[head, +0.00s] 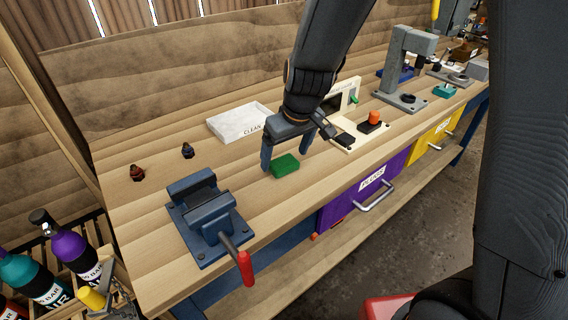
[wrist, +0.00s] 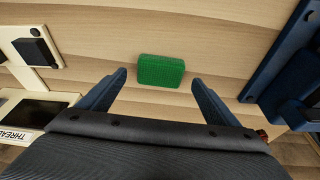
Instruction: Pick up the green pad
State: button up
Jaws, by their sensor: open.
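The green pad (head: 285,165) lies flat on the wooden workbench in the head view, behind and to the right of the blue vise. My gripper (head: 287,152) is above the bench close to the pad, its two fingers apart and empty. In the wrist view the green pad (wrist: 161,71) lies just beyond the fingertips, centred roughly between them. My gripper (wrist: 158,77) is open there, with one blue finger on each side. The exact height of the fingertips over the bench is hard to tell.
The blue vise (head: 205,215) with a red handle stands at the bench's front left. A white tray marked CLEAN (head: 222,122) lies behind the gripper. A cream test panel (head: 352,130) with dark pads and an orange knob is to the right. Two small fittings sit at the back left.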

aim_at(284, 162)
jog(key=shift+x, duration=1)
jog(key=c, duration=1.1)
jog(key=shift+c, duration=0.2)
notch_tip(284, 162, up, 10)
jog(key=b, duration=0.1)
jog(key=o, duration=0.5)
jog(key=shift+c, duration=0.2)
jog(key=c, duration=0.4)
jog(key=shift+o, duration=0.2)
